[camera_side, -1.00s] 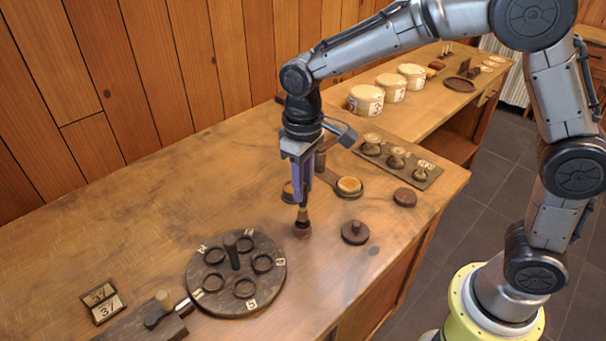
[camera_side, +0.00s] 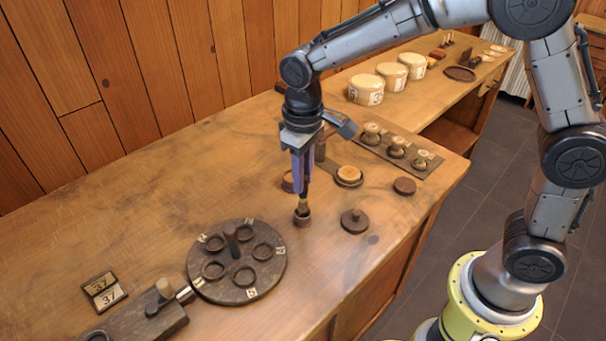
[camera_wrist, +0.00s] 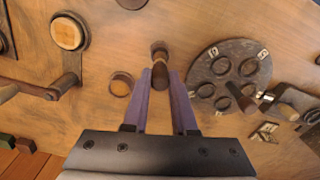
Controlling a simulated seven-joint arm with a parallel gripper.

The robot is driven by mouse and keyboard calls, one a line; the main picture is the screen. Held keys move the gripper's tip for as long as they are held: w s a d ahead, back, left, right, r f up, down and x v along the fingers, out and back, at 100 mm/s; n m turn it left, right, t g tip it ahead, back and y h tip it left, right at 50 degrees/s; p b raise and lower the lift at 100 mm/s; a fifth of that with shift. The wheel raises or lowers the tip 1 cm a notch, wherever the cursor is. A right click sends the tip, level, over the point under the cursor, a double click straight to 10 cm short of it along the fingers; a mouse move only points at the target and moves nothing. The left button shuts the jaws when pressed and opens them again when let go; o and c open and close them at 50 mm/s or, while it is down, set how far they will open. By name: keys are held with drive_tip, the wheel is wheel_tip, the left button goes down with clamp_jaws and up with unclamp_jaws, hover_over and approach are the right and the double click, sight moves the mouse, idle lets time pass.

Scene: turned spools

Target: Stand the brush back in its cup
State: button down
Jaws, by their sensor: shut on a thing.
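The brush (camera_side: 303,205) hangs upright below my gripper (camera_side: 302,193), which is shut on its dark handle. Its tan lower end is at the mouth of a small dark brown cup (camera_side: 303,219). How deep it sits inside cannot be told. In the wrist view the brush handle (camera_wrist: 160,76) lies between the two purple fingers of my gripper (camera_wrist: 160,82). The cup (camera_wrist: 158,47) shows just beyond the handle, in line with it and partly hidden.
A round dark rack (camera_side: 220,289) with several rings and a centre post stands at the left. A knobbed lid (camera_side: 355,221) sits right of the cup. Bare table lies in front.

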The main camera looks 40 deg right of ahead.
drive_tip(key=shift+f, duration=1.4)
idle(2.2)
drive_tip(key=c, duration=0.6)
unclamp_jaws()
drive_tip(key=shift+c, duration=0.2)
drive_tip(key=shift+r, duration=0.1)
drive_tip(key=shift+r, duration=4.2)
